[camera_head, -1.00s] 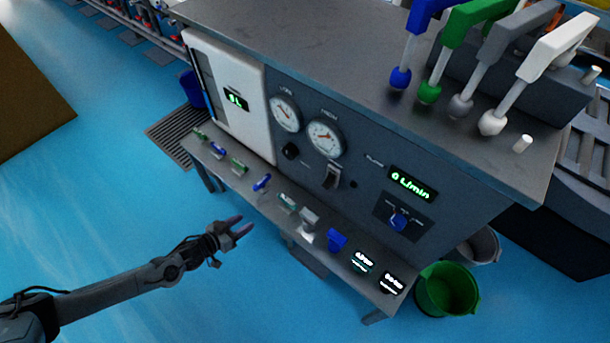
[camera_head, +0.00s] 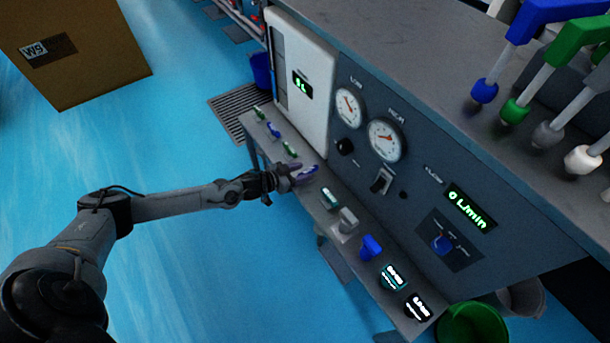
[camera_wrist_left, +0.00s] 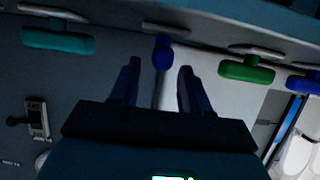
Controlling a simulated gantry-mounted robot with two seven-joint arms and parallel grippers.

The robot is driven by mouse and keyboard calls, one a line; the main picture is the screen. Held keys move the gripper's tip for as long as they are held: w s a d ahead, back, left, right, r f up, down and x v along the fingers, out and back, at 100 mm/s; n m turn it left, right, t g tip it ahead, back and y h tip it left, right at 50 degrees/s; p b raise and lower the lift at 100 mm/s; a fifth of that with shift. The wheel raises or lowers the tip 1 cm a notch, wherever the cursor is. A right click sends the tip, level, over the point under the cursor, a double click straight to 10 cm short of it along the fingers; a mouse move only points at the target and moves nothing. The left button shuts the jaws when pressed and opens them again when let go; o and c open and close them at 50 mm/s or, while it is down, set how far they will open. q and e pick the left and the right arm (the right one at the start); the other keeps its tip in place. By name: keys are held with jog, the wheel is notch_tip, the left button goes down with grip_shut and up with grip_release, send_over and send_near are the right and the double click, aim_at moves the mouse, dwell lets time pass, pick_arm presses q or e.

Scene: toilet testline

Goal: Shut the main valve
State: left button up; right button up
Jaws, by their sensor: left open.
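A row of small valve handles runs along the low ledge of the test bench in the head view. My left gripper (camera_head: 290,170) is open at a blue handle (camera_head: 309,173) in this row. In the left wrist view the blue handle (camera_wrist_left: 163,50) appears between the spread fingers (camera_wrist_left: 158,80); I cannot tell whether they touch it. A green handle (camera_wrist_left: 246,70) is to its right and a teal handle (camera_wrist_left: 58,38) to its left. I cannot tell which handle is the main valve. My right gripper is not in view.
A cardboard box (camera_head: 105,80) stands at upper left.

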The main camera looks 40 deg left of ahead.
aim_at(308, 172)
pick_arm(q)
jog(key=shift+b+x, duration=0.45)
jog(key=shift+x, duration=0.7)
grip_shut()
